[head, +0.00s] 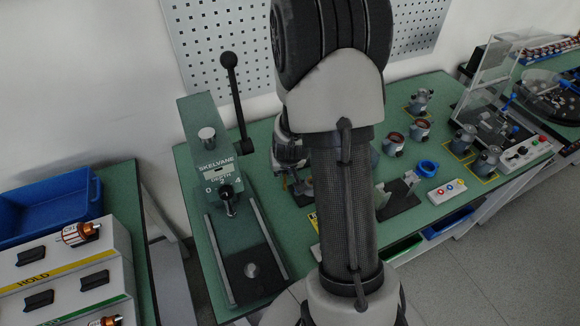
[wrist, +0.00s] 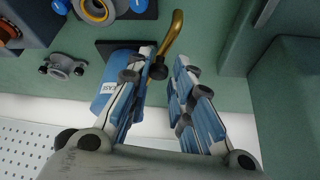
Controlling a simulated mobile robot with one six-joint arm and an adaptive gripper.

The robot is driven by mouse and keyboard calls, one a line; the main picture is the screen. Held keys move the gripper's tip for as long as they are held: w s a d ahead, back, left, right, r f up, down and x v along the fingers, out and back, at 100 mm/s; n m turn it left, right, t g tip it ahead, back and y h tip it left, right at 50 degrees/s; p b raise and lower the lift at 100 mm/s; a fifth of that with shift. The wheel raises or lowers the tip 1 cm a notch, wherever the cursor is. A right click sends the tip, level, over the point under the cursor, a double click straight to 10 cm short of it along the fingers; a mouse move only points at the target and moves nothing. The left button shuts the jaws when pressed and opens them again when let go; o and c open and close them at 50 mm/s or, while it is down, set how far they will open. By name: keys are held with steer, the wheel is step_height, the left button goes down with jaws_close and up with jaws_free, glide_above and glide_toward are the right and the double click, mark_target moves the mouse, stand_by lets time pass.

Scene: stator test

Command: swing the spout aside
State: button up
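The spout (wrist: 175,36) is a curved brass-coloured tube in the wrist view, with a dark joint at its lower end. It appears to belong to a blue body (wrist: 104,92) with a partly covered white label, on a dark base. My gripper (wrist: 166,62) is open, with a clear gap between its blue-padded fingers. The spout's lower end lies at the fingertips, closer to the left finger; I cannot tell whether they touch. My left finger hides part of the blue body. In the head view my arm covers this area, and I cannot make out the spout.
A green press (head: 215,165) with a long black lever (head: 236,95) stands left of my arm. A small grey part (wrist: 64,67) lies on the green bench near the blue body. A green block (wrist: 285,100) stands right of my fingers. A pegboard (head: 215,45) is behind.

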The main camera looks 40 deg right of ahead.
steer(key=w+p, duration=0.1)
steer(key=w+a+p, duration=0.1)
steer(key=p, duration=0.1)
steer(key=w+a+p, duration=0.1)
steer(key=p, duration=0.1)
steer(key=shift+w+a, duration=0.25)
steer(key=shift+w, duration=0.1)
steer(key=shift+d, duration=0.15)
stand_by(0.5)
steer(key=shift+s, duration=0.1)
steer(key=shift+o, duration=1)
